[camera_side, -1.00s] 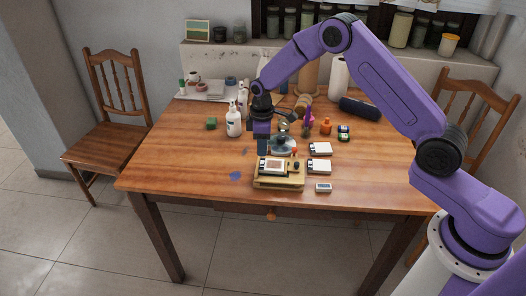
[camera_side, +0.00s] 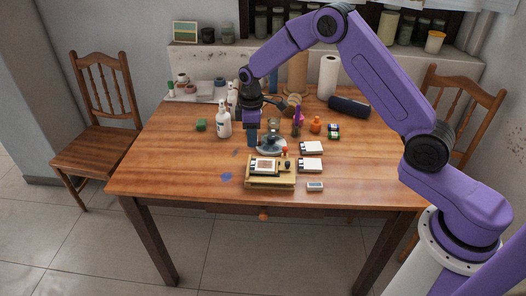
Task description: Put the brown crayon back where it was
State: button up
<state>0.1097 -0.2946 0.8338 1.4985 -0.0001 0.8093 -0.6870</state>
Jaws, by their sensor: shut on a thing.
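My gripper (camera_side: 252,140) points straight down over the middle of the table, behind the wooden box and just left of the grey round-based stand (camera_side: 271,146). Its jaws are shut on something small. I cannot make out the brown crayon itself; it is too small or hidden by the fingers at this distance. The wooden box (camera_side: 270,184) holds a framed light card on top, with a red-topped piece and a dark knob at its right. I cannot tell which spot belongs to the crayon.
A white pump bottle (camera_side: 224,123) and a green block (camera_side: 201,126) stand left of my gripper. White-topped boxes (camera_side: 311,147) lie right. Orange (camera_side: 316,125) and purple (camera_side: 298,118) bottles stand behind. The table's left front (camera_side: 165,175) is mostly clear, apart from a blue patch (camera_side: 227,177).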

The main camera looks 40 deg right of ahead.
jog(key=s+d+m, duration=0.1)
jog(key=s+d, duration=0.9)
jog(key=d, duration=0.3)
jog(key=s+d, duration=1)
jog(key=d, duration=0.3)
send_over(333, 146)
jog(key=f, duration=0.9)
jog(key=shift+s+a+f, duration=0.2)
jog(key=shift+s+f, duration=0.15)
jog(key=shift+f, duration=0.05)
jog(key=shift+w+d+f, duration=0.15)
jog(key=shift+w+f, duration=0.15)
jog(key=shift+f, duration=1.55)
jog(key=o, duration=0.9)
jog(key=shift+f, duration=0.15)
jog(key=shift+o, duration=0.2)
